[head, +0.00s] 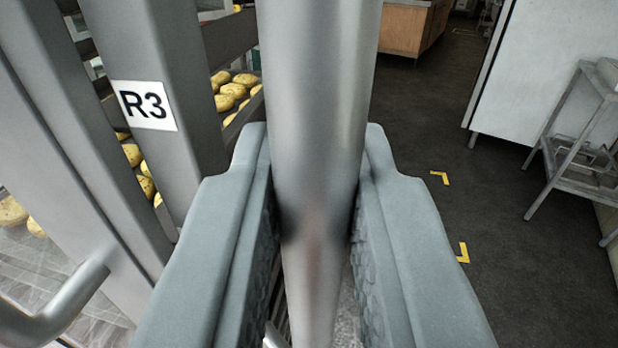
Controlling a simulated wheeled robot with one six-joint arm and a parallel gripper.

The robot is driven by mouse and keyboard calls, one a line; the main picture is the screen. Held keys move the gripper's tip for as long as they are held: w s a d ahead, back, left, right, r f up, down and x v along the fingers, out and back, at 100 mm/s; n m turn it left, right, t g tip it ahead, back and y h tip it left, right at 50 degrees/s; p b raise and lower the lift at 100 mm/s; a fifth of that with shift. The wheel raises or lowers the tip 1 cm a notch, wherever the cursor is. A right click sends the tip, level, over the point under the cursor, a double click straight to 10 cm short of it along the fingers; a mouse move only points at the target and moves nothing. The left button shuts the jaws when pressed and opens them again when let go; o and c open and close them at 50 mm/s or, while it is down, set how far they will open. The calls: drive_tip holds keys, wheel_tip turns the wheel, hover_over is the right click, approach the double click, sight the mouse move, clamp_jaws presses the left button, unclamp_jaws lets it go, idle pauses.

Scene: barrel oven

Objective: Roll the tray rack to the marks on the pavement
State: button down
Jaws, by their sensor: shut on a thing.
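The tray rack (175,60) fills the left of the head view. It is grey metal with an R3 label on its post, and its trays hold several round golden bakery pieces (236,90). My gripper (312,215) is shut on an upright round metal bar (318,90) that runs through the middle of the view. The bar appears to be part of the rack, but its ends are out of view. Two yellow corner marks (440,178) (463,252) lie on the dark floor to the right of my gripper. The rack's wheels are hidden.
A white panel or cabinet (545,75) stands at the upper right, with a small metal stand (580,160) beside it. A wooden cabinet (408,28) is at the back. The dark floor (420,110) between them is clear.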

drive_tip(key=shift+s+a+r, duration=0.1)
drive_tip(key=shift+s+a, duration=0.2)
drive_tip(key=shift+a, duration=0.05)
drive_tip(key=c, duration=1.5)
unclamp_jaws()
drive_tip(key=shift+o, duration=0.2)
drive_tip(key=shift+s, duration=0.1)
drive_tip(key=s, duration=1.7)
drive_tip(key=shift+d, duration=0.15)
drive_tip(key=shift+s, duration=0.15)
